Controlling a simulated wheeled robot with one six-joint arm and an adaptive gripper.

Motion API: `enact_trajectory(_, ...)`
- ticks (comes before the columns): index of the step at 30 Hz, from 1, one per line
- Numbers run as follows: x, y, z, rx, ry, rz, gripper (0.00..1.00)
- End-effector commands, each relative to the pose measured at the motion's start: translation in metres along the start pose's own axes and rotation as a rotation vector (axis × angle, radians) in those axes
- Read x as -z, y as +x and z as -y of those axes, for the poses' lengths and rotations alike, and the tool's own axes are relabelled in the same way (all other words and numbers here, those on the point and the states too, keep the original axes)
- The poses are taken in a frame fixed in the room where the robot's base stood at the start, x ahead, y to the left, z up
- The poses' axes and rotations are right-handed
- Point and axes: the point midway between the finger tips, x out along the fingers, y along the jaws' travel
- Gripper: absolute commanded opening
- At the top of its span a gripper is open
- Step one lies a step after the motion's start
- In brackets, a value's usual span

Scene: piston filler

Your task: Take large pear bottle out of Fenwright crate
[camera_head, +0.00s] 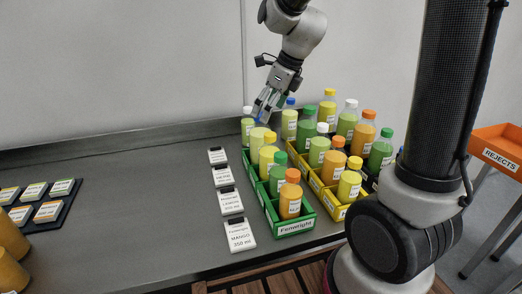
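The green Fenwright crate (293,228) stands on the bench with its name label facing the front. A white-capped yellow-green bottle (247,128) stands at the back left. Bottle labels are too small to read, so I cannot tell which is large pear. My gripper (264,117) points down at the pale bottle's top; it hides the cap, and grip or contact is unclear.
A yellow crate (333,209) with several bottles stands close on the right, and more bottles stand behind. Label cards (240,235) line the left side. A dark tray of tiles (43,203) lies far left. An orange REJECTS bin (500,141) is at right. The bench between is clear.

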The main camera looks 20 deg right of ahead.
Motion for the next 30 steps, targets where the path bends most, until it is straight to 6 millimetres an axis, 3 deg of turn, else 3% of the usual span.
enact_trajectory(15,-0.007,0.07,-0.005,-0.005,0.031,-0.003,0.89)
enact_trajectory(25,-0.007,0.08,-0.005,-0.002,0.031,0.0,0.89)
enact_trajectory(30,-0.007,0.079,-0.005,-0.003,0.031,0.0,0.6)
